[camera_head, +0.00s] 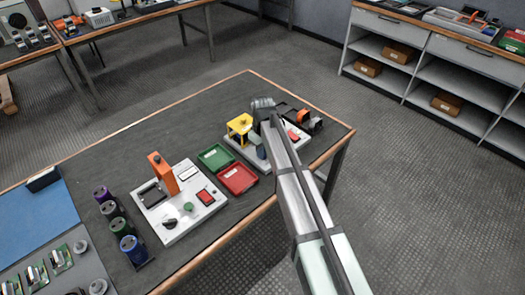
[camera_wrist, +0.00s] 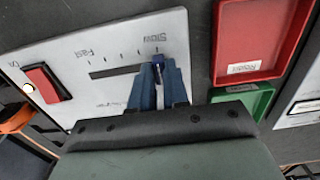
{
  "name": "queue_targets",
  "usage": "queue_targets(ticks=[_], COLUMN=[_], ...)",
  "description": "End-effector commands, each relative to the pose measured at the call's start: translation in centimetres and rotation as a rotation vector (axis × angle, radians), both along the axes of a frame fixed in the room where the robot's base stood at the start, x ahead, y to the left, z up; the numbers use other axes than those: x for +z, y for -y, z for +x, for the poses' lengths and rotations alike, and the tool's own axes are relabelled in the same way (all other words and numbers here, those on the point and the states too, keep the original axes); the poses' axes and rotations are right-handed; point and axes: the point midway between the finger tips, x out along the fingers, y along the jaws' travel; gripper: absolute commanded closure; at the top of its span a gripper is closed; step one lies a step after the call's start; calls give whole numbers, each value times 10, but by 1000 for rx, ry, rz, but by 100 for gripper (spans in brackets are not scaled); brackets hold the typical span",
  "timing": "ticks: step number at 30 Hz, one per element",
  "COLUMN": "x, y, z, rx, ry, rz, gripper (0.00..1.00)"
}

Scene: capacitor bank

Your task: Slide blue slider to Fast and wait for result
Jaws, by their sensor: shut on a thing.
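The white panel (camera_wrist: 60,45) of a device fills the upper left of the wrist view. It has a dark slot (camera_wrist: 115,71) with tick marks, labelled Fast at the left and Slow at the right. The blue slider (camera_wrist: 158,58) is at the Slow end of the slot. My gripper (camera_wrist: 158,68) is shut on the slider, with its blue fingers on either side of it. In the head view my gripper (camera_head: 264,106) is over the device at the table's right part, and the arm hides much of the panel and the slider.
A red switch (camera_wrist: 45,83) is on the panel's left. A red tray (camera_head: 238,179) and a green tray (camera_head: 215,157) lie beside the device. Another white device (camera_head: 178,215) and several coloured cylinders (camera_head: 122,228) stand further left. A yellow part (camera_head: 240,125) rises beside my gripper.

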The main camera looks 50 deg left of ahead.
Motion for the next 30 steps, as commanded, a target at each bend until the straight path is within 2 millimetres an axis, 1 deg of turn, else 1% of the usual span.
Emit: queue_targets(ticks=[8,30], x=[0,0], y=[0,-1], z=[2,31], rx=[0,0], ry=[0,1], rz=[0,0], gripper=[100,100])
